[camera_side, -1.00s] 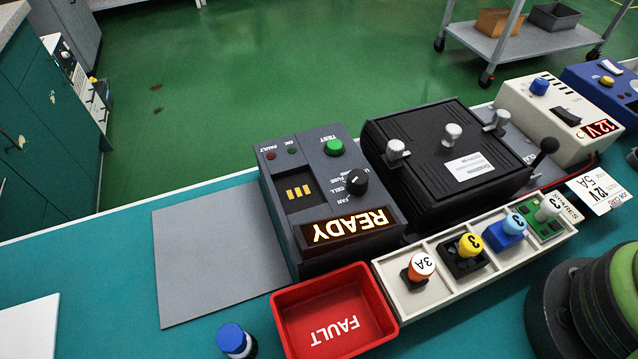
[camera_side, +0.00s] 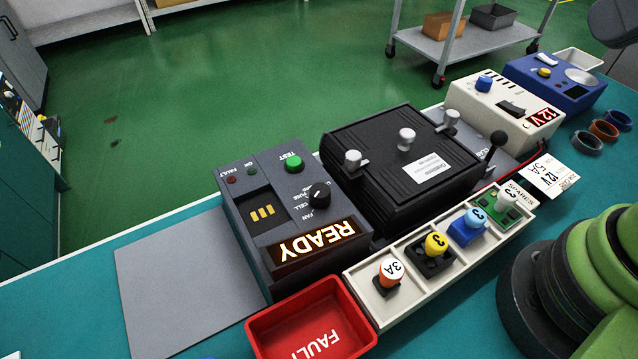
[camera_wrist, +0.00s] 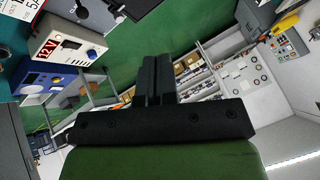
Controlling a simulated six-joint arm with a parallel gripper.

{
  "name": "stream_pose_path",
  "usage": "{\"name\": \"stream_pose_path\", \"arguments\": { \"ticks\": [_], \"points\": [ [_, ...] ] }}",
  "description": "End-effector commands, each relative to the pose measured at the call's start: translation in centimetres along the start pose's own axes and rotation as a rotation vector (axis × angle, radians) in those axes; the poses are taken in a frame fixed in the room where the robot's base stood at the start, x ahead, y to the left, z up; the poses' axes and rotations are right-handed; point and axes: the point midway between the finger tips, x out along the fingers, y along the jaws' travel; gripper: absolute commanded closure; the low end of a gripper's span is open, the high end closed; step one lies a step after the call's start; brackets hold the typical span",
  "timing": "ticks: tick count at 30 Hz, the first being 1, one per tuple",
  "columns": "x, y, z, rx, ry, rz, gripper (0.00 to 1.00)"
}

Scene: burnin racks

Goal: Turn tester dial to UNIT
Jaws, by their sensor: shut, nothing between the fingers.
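The tester (camera_side: 290,220) is a dark grey box on the teal bench in the side view, with its READY display lit. Its black dial (camera_side: 319,196) sits right of the slot, beside printed labels including FUSE, CELL and FAN. The label at the UNIT end is partly hidden by the dial, and I cannot tell which label the dial points to. A green TEST button (camera_side: 294,162) is above it. My gripper (camera_wrist: 157,75) shows in the wrist view with its fingers together and empty. It is away from the tester, which that view does not show.
A black clamp box (camera_side: 390,165) stands right of the tester. A red FAULT bin (camera_side: 262,325) and a spares tray (camera_side: 405,308) are in front. A white 12 V supply (camera_side: 520,92) and blue instrument (camera_side: 585,95) stand at right. A grey mat (camera_side: 165,285) lies bare at left.

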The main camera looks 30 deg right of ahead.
Motion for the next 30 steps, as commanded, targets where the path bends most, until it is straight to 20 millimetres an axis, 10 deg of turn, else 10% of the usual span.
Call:
{"name": "stream_pose_path", "arguments": {
  "ticks": [5,17,30],
  "points": [
    [0.3,-0.5,-0.6,-0.093,-0.031,0.001,0.59],
    [8.3,-7.8,-4.1,-1.257,-0.364,-0.118,0.58],
    [21.1,-14.6,1.8,-2.447,-0.644,-0.522,0.58]
  ]
}}
